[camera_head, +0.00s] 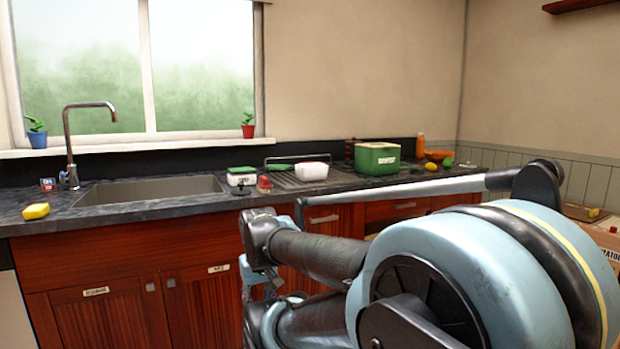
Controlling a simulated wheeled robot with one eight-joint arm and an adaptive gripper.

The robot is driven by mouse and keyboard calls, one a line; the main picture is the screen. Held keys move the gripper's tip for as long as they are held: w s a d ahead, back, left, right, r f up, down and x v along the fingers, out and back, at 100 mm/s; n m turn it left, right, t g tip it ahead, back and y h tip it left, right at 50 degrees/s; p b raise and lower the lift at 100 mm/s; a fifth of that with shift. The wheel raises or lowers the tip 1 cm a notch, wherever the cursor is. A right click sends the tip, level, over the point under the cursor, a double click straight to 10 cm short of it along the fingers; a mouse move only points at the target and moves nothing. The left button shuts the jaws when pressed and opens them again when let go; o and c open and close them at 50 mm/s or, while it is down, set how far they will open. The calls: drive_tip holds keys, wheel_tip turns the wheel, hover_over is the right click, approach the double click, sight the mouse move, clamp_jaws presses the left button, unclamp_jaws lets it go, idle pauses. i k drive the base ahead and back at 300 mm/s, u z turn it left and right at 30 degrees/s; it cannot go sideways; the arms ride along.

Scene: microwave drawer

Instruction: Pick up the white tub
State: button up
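A white tub (312,171) stands on the dark counter, right of the sink and in front of the wire dish rack. Its top looks plain white and it appears upright. A second white container (241,176) with a green and white top stands to its left, nearer the sink. My arm is folded in the lower right and middle foreground, in front of the counter and well short of the tub. I cannot make out the fingers of my gripper.
A green pot (377,158) stands close right of the tub. A small red object (264,184) sits to its left. The sink (150,189) with its tap (71,140) and a yellow sponge (36,211) are further left. Wooden cabinets (140,300) are below.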

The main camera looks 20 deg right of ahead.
sight(311, 172)
drive_tip(key=u, duration=2.6)
drive_tip(key=k, duration=2)
drive_tip(key=z, duration=2.5)
